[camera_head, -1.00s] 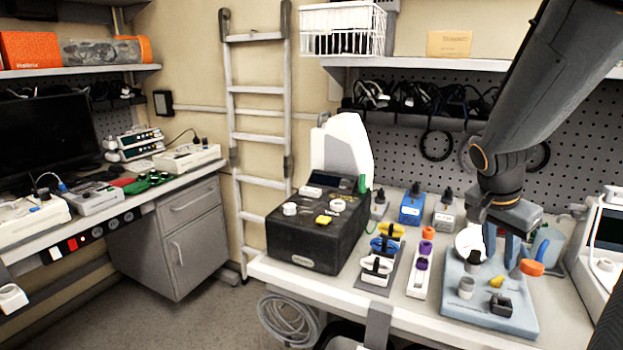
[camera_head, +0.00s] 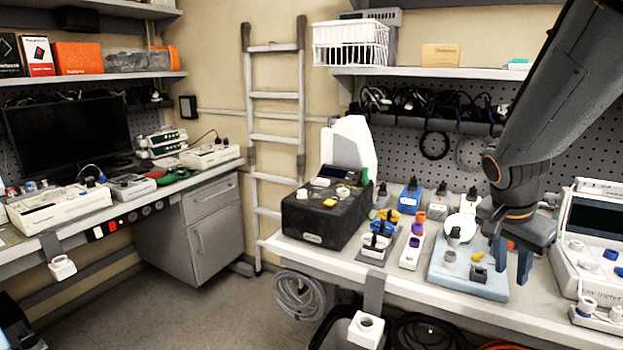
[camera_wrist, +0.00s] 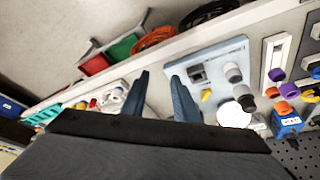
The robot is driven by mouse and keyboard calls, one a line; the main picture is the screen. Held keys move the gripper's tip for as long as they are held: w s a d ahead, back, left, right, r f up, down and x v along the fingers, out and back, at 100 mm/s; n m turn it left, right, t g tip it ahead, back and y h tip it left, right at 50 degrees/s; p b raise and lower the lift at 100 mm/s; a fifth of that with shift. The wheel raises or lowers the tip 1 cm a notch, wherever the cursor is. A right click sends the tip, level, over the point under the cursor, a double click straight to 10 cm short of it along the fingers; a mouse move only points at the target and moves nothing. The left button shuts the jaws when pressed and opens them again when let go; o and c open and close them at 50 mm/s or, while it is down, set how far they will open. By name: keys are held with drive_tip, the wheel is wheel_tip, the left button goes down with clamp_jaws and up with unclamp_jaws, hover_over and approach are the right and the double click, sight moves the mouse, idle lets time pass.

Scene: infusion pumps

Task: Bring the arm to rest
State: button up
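My gripper (camera_head: 512,263) hangs at the end of my arm over the right part of the workbench. Its two blue fingers point down, stand apart and have nothing between them. In the head view they overlap the right edge of a pale blue tray (camera_head: 455,288). In the wrist view the fingers (camera_wrist: 158,95) reach toward the tray (camera_wrist: 233,50), which lies to their right. Whether a fingertip touches the bench or tray I cannot tell. A white round dish (camera_head: 466,225) and small dark and grey parts sit on the tray.
A black block (camera_head: 321,215) and several coloured clips are to the left. A pegboard with hanging cables is behind. The floor (camera_head: 210,310) between the benches is clear.

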drive_tip(key=s+a+f+n+y, duration=0.1)
drive_tip(key=s+a+f+n, duration=0.1)
drive_tip(key=a, duration=0.6)
drive_tip(key=s+a+f+n+y, duration=0.1)
drive_tip(key=s+a+f+n, duration=0.2)
drive_tip(key=a+n, duration=0.4)
drive_tip(key=s+a+f+n+g+y, duration=0.1)
drive_tip(key=s+a+f+n+y, duration=0.1)
drive_tip(key=a, duration=0.6)
drive_tip(key=shift+s+a+f+n, duration=0.4)
drive_tip(key=shift+f+n, duration=0.4)
drive_tip(key=shift+n, duration=0.4)
